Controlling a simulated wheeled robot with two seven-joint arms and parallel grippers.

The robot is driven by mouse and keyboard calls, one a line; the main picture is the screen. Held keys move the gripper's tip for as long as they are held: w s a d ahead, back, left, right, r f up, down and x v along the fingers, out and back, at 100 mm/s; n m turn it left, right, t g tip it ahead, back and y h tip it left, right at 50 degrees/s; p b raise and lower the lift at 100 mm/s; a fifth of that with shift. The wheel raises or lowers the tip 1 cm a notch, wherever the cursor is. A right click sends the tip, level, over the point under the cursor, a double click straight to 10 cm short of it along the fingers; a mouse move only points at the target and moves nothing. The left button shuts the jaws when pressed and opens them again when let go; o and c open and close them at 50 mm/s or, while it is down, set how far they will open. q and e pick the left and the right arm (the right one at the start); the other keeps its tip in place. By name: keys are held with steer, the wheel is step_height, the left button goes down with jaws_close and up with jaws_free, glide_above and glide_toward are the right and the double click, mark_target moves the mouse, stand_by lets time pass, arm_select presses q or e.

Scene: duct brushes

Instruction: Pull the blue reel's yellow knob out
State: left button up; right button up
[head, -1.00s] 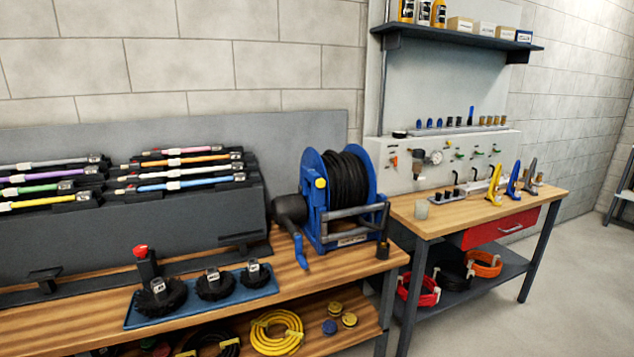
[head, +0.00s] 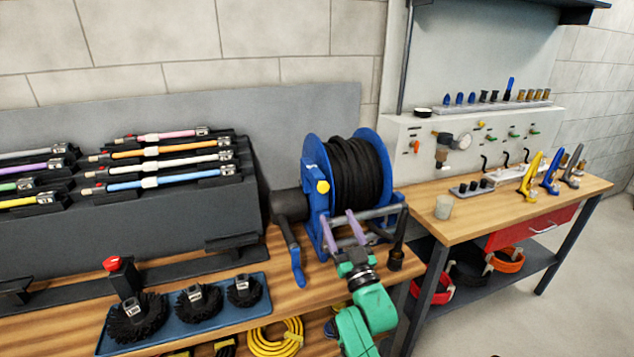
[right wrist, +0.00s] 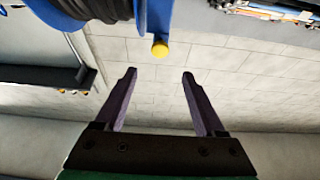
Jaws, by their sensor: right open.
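The blue reel (head: 316,160) with black hose wound on it stands on the wooden bench. Its yellow knob (head: 322,187) is on the left side face of the frame. In the right wrist view the yellow knob (right wrist: 160,49) shows at the top centre, ahead of the fingertips and apart from them. My right gripper (head: 341,228) is open and empty, in front of the reel and below the knob in the head view; its two purple fingers also show in the right wrist view (right wrist: 158,75). My left gripper is not in view.
A blue crank handle (head: 297,268) hangs at the reel's left. A blue tray (head: 225,318) with black round brushes lies at the front left. A second bench (head: 470,215) is further right.

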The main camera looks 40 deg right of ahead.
mark_target(324, 188)
steer(key=p+x, duration=0.1)
steer(key=x, duration=0.6)
steer(key=p+x, duration=0.1)
steer(key=x, duration=0.3)
steer(key=shift+d+f+p, duration=0.15)
steer(key=shift+f+p, duration=0.1)
steer(key=shift+p, duration=0.05)
steer(key=shift+w+r, duration=0.2)
steer(key=shift+w, duration=0.15)
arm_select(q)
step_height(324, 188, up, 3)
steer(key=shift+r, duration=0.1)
arm_select(e)
jaws_close()
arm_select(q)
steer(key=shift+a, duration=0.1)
